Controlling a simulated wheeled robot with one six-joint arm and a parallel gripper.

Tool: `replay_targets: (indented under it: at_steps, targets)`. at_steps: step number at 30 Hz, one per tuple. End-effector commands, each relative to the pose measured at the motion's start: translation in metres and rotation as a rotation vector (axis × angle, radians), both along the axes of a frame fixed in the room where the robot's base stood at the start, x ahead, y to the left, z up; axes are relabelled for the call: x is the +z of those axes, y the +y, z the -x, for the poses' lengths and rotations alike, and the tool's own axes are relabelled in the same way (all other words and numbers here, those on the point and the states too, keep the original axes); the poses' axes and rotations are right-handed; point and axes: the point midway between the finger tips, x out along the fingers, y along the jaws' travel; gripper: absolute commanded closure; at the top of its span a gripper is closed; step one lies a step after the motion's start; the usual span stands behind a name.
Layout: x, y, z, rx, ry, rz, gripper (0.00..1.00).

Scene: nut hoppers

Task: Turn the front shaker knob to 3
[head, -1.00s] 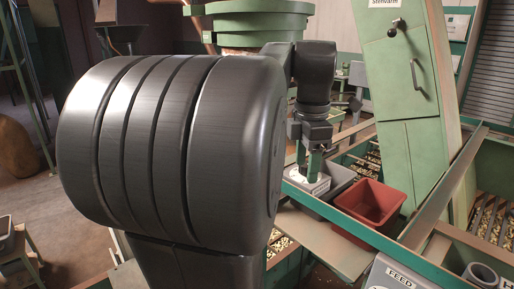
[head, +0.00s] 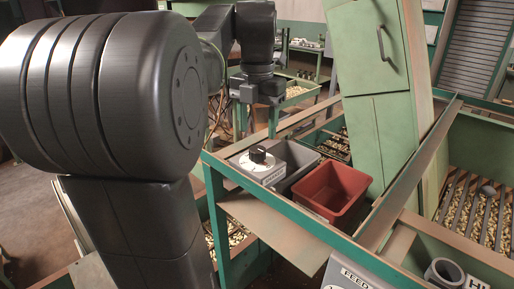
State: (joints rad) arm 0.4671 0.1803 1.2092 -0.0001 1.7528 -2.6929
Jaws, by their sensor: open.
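A black knob (head: 258,155) stands on a round white dial (head: 264,171) with markings, on a grey box at the left end of the green-framed bench. The dial's numbers are too small to read, so I cannot tell the knob's setting. My gripper (head: 258,122) is above the knob, apart from it and empty. My dark arm fills the left of the view.
A grey bin (head: 296,160) and a red bin (head: 331,190) stand right of the dial. A tall green chute (head: 385,120) rises behind them. A "FEED" panel (head: 345,279) is at the front, and a grey ring-shaped part (head: 443,272) is at lower right.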

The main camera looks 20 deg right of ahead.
Motion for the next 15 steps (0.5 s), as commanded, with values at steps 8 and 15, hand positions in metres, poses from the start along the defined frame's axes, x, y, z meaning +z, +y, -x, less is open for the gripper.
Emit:
replay_targets:
  at_steps: [8,15]
  targets:
    - [-0.048,0.000,0.000,0.000,0.001,0.000,0.43]
    - [-0.061,0.000,0.000,-0.001,0.000,0.000,0.43]
